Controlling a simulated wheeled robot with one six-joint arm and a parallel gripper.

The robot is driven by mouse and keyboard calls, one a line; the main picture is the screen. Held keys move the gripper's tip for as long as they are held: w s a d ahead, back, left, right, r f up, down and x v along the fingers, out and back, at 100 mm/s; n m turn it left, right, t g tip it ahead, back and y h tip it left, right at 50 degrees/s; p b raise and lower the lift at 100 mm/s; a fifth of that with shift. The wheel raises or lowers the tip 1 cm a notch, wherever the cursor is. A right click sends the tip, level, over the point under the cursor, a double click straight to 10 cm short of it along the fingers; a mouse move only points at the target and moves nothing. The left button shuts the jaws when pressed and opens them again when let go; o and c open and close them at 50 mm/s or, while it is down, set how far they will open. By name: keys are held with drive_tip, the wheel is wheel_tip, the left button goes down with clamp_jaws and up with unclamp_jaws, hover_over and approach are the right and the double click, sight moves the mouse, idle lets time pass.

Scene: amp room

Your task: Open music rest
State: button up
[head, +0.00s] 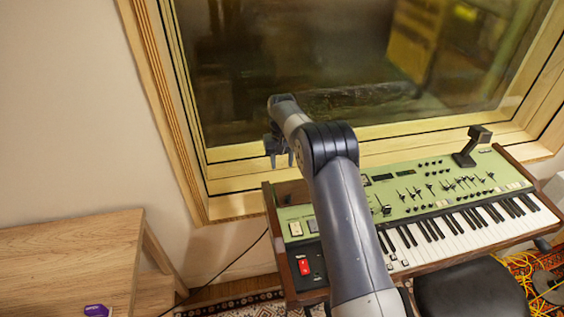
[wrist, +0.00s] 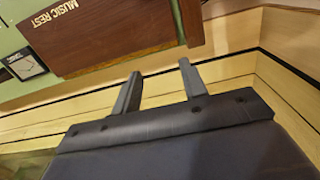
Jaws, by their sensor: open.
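The music rest (wrist: 110,38) is a dark brown wooden panel at the top of the wrist view, with white "MUSIC REST" lettering near its left side. It lies by the green panel of the keyboard (head: 405,200), which has a wooden case. In the head view my arm hides much of this area. My gripper (head: 281,160) is above the keyboard's back left, near the window frame. In the wrist view its two fingers (wrist: 160,80) are apart with nothing between them. They appear just short of the panel's edge, and I see no contact.
A wooden window frame (head: 235,209) and glass stand close behind the keyboard. A wooden table (head: 70,255) is at left with a purple item (head: 97,310) on it. A black stool (head: 470,292) stands in front of the keys. Yellow cables (head: 535,285) lie at lower right.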

wheel_tip(320, 180, up, 10)
drive_tip(key=shift+r+b, duration=0.15)
drive_tip(key=shift+b, duration=0.3)
drive_tip(key=f, duration=0.3)
drive_tip(key=s+f, duration=0.1)
drive_tip(key=f, duration=0.3)
drive_tip(key=s+f, duration=0.1)
drive_tip(key=f, duration=0.3)
drive_tip(key=shift+s+d, duration=0.15)
drive_tip(key=shift+d, duration=0.05)
drive_tip(key=shift+s+d+f, duration=0.1)
drive_tip(key=shift+s, duration=0.35)
drive_tip(key=shift+s+d+f, duration=0.1)
drive_tip(key=shift+s, duration=0.35)
